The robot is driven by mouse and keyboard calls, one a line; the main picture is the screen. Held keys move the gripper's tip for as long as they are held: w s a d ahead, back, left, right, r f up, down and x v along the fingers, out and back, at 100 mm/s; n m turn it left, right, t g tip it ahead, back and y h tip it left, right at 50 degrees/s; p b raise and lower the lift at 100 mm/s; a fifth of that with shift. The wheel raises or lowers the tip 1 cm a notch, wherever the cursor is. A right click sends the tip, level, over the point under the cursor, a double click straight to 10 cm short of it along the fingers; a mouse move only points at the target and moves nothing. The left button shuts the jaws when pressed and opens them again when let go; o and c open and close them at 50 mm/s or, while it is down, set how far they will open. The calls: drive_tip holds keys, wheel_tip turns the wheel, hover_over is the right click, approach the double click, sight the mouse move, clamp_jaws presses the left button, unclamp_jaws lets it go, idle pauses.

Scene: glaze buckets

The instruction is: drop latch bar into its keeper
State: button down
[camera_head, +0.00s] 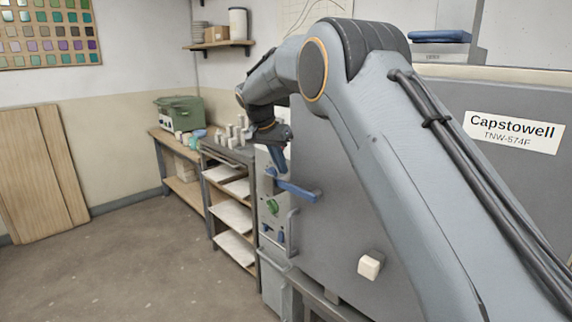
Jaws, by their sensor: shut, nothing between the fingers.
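The blue latch bar (297,190) lies across the left edge of the grey kiln-like cabinet door (345,215). It runs from a dark mount at its right end to its left end near the cabinet's side, and looks close to level with a slight slope. My gripper (279,168) is shut and empty, pointing down just above the bar's left end. I cannot tell whether it touches the bar. The keeper cannot be made out; the bar's left end and my gripper may cover it.
A grey handle (293,226) and a green knob (272,207) sit below the bar. A white block-like knob (369,266) sticks out of the door. A shelf rack (233,188) with pale boards stands left of the cabinet. The floor (130,255) at left is clear.

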drive_tip(key=shift+w+a+f+b, duration=0.15)
drive_tip(key=shift+w+f+b, duration=0.15)
drive_tip(key=shift+f, duration=0.35)
drive_tip(key=shift+w+a+f+b, duration=0.1)
drive_tip(key=shift+w+f+b, duration=0.1)
drive_tip(key=shift+f+b, duration=0.3)
drive_tip(key=shift+f, duration=0.15)
drive_tip(key=shift+a, duration=0.1)
drive_tip(key=b+v, duration=0.1)
drive_tip(key=v, duration=0.6)
drive_tip(key=shift+r+b, duration=0.3)
drive_tip(key=shift+r, duration=0.1)
drive_tip(key=shift+s+a, duration=0.15)
drive_tip(key=shift+s, duration=0.05)
